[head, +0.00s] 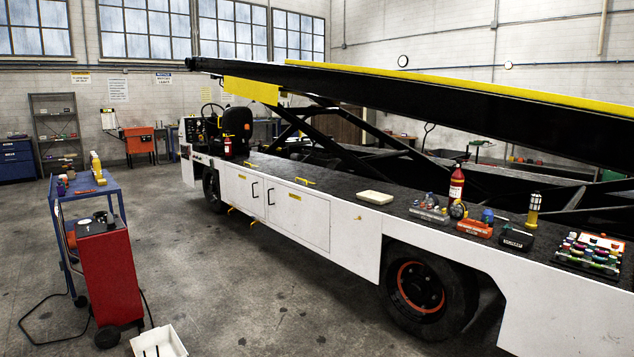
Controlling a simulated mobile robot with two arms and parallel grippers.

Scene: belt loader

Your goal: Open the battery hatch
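The belt loader (360,232) stands across the middle and right of the head view, with a white side and a dark deck. Two shut door panels are in its side: a smaller left one (243,196) and a wider right one (298,217). Black upright handles (270,197) are near where they meet, and each carries a small yellow label. Yellow handles (305,182) are on the deck edge above them. The labels are too small to read, so I cannot tell which panel is the battery hatch. Neither of my grippers is in view.
A red wheeled unit (109,275), a blue cart (85,190) and a white bin (158,342) stand at left. Tools, a red fire extinguisher (456,186) and a white tray (374,197) sit on the deck. The floor (250,295) before the panels is clear.

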